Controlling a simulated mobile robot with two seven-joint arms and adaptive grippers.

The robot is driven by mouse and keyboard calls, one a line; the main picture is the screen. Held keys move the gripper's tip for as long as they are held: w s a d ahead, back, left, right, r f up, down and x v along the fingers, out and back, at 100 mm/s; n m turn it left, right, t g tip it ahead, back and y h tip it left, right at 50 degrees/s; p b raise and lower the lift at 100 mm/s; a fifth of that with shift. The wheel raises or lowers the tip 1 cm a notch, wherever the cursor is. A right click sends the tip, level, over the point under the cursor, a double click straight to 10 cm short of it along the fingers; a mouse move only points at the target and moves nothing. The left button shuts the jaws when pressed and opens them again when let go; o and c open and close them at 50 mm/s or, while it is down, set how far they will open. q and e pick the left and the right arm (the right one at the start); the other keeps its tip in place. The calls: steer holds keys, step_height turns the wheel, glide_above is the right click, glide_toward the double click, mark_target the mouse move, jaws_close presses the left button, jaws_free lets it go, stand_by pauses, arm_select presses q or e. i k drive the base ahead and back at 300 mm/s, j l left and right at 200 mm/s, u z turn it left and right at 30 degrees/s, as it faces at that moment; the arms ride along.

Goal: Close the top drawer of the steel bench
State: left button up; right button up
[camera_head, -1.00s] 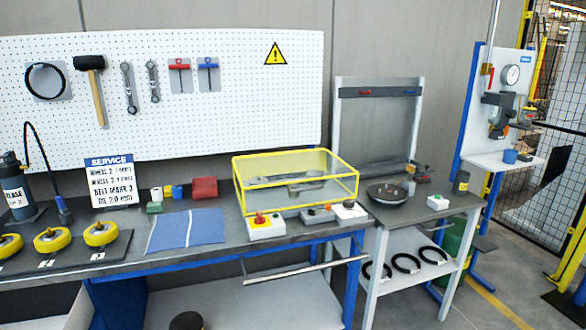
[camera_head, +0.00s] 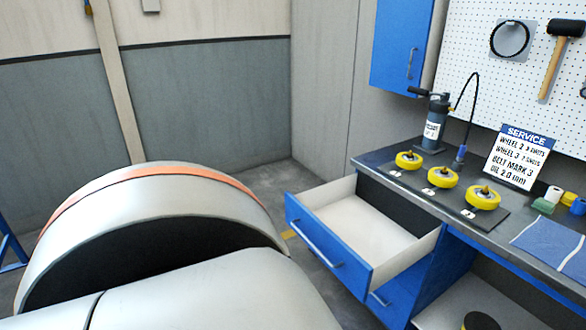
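The steel bench (camera_head: 368,160) stands on the right with a dark top and blue drawer fronts. Its top drawer (camera_head: 328,246) is pulled well out, showing an empty pale interior. The drawer has a blue front with a long metal handle (camera_head: 316,246). A lower blue drawer (camera_head: 399,290) sits beneath it, partly hidden by the open drawer. Neither of my grippers is in view.
Several yellow wheels (camera_head: 443,177) on a dark board, a grease pump (camera_head: 434,125) and a service sign (camera_head: 518,157) stand on the bench top. A large grey rounded body with an orange stripe fills the lower left. Some floor shows behind the drawer.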

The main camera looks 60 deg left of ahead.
mark_target(365, 249)
steer(key=u, duration=1.55)
